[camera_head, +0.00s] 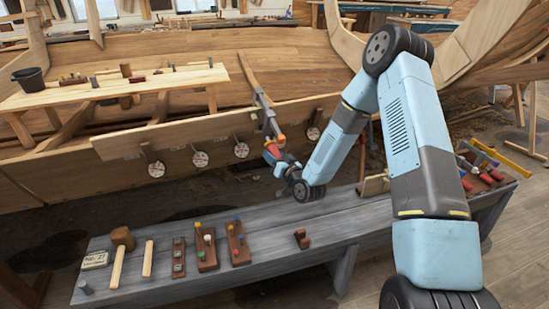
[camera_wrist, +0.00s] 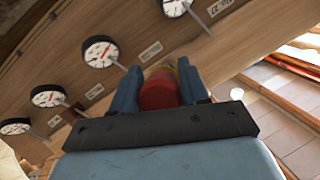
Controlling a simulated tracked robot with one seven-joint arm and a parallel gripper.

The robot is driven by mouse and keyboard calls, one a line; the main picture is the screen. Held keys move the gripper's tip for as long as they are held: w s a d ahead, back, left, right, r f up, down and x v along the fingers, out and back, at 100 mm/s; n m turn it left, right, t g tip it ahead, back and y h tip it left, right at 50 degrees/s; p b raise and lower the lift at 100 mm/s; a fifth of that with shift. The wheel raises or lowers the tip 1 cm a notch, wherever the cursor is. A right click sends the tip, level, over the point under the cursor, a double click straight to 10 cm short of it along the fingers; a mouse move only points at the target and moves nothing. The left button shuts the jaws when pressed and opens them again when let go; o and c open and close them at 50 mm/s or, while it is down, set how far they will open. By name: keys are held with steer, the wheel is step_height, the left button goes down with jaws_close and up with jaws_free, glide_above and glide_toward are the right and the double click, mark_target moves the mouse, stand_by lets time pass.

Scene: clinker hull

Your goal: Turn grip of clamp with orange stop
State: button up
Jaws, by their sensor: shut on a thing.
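The clamp (camera_head: 266,112) with the orange stop (camera_head: 282,137) stands on the hull plank near the middle of the head view, its grey bar slanting down. Its red grip (camera_wrist: 158,92) shows in the wrist view between the two blue fingers of my gripper (camera_wrist: 158,85). In the head view my gripper (camera_head: 274,153) is at the lower end of the clamp, by the orange stop. The fingers are shut on the red grip, one on each side. My gripper partly hides the grip and the clamp's lower end.
Round white dials (camera_head: 200,158) line the hull plank (camera_head: 220,125), one just right of the clamp. A plank table (camera_head: 120,88) stands at left.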

steer(key=shift+m+g+y, duration=0.3)
steer(key=shift+m+y, duration=0.3)
steer(key=o, duration=1)
steer(key=v, duration=1.3)
steer(key=shift+s+d+f, duration=0.1)
steer(key=shift+s+d, duration=0.1)
steer(key=shift+s, duration=0.1)
